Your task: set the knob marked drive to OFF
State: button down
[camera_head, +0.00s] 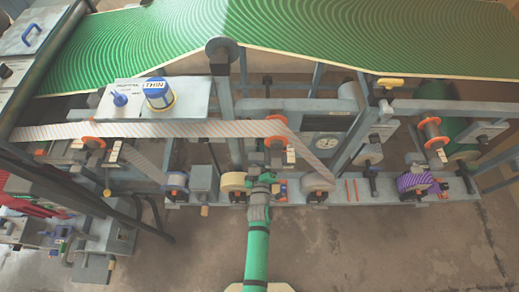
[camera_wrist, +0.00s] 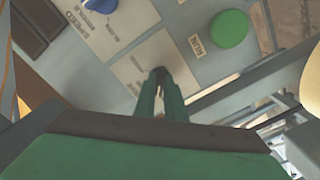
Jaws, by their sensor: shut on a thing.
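In the wrist view my gripper (camera_wrist: 160,80) is shut on a small dark knob (camera_wrist: 159,71) on a grey panel (camera_wrist: 215,70). The fingers cover most of the knob and its pointer, so I cannot tell its setting. A pale label plate (camera_wrist: 128,72) lies around it, and its wording is too faint or covered to read. In the head view my gripper (camera_head: 268,178) is at the front rail, and the gripped knob is hidden behind it.
In the wrist view, a blue knob (camera_wrist: 99,4) marked SPEED sits at upper left and a green button (camera_wrist: 229,28) marked RUN at upper right, both close to my fingers. In the head view, rollers such as the cream one (camera_head: 232,182) flank my gripper.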

jog(key=shift+d+n, duration=0.25)
jog(key=shift+n, duration=0.85)
jog(key=shift+s+a, duration=0.15)
jog(key=shift+a, duration=0.05)
jog(key=c, duration=1.8)
grip_release()
jog(key=shift+s, duration=5.4)
jog(key=shift+w, duration=0.1)
